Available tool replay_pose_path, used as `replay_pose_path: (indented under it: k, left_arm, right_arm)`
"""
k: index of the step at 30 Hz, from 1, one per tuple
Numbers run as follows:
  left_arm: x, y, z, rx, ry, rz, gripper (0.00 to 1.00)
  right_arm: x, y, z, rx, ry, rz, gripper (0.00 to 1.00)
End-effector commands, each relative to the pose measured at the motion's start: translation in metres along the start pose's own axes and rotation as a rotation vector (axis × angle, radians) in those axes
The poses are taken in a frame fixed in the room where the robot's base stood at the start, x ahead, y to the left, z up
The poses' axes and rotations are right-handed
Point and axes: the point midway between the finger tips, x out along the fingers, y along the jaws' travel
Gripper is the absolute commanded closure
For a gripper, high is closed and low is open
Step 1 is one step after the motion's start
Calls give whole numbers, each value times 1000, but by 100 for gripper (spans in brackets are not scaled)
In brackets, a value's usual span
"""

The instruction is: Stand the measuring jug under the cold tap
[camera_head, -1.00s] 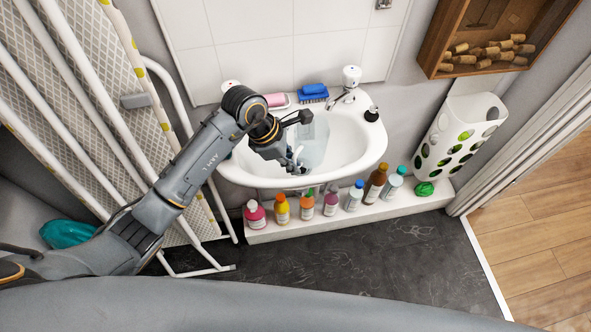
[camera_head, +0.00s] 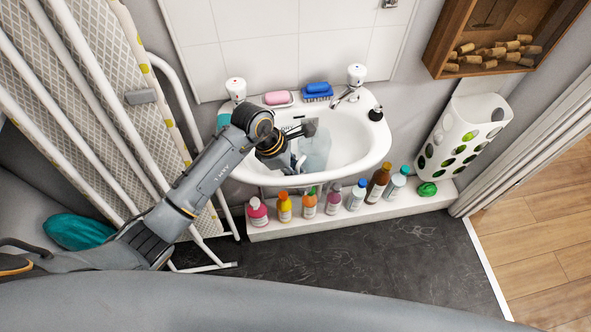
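A clear, pale-blue measuring jug (camera_head: 317,152) is inside the white basin (camera_head: 366,150), left of the middle. My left gripper (camera_head: 303,146) is over the basin at the jug's left side. Its dark fingers overlap the jug's near left edge, and I cannot tell whether they grip it. One tap (camera_head: 236,92) with a white head is at the basin's back left, partly behind my arm. A second tap (camera_head: 353,82) with a white head is at the back right, its spout over the basin. I cannot read which is cold. My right gripper is not in view.
Several bottles stand on the white ledge (camera_head: 290,228) below. An ironing board (camera_head: 100,110) leans at left; a white basket (camera_head: 463,138) hangs at right.

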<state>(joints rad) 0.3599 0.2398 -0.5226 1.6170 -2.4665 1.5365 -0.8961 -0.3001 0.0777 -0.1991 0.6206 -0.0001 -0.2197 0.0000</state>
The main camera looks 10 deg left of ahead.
Motion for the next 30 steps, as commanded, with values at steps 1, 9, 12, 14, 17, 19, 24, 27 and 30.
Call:
replay_pose_path:
  k: [1, 9, 12, 14, 17, 19, 24, 27, 30]
  left_arm:
    - [0, 0, 0, 0, 0, 0, 81]
    - [-12, 1, 1, 2, 1, 3, 81]
    - [-30, 2, 0, 4, 3, 5, 81]
    - [-43, 2, 0, 3, 2, 7, 81]
    - [-66, 2, 0, 3, 3, 7, 81]
    - [-81, 2, 0, 4, 3, 6, 81]
    - [-108, 1, 0, 2, 2, 3, 81]
    - [-118, 1, 1, 1, 1, 3, 81]
    - [-122, 0, 1, 0, 0, 0, 81]
  right_arm:
    - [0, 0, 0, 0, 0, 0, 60]
    - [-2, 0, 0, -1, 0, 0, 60]
    - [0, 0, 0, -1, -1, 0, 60]
    - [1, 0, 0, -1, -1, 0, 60]
    - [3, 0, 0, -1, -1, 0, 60]
    - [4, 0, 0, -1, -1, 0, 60]
    - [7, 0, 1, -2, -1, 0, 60]
    - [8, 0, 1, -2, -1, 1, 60]
    - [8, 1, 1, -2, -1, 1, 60]
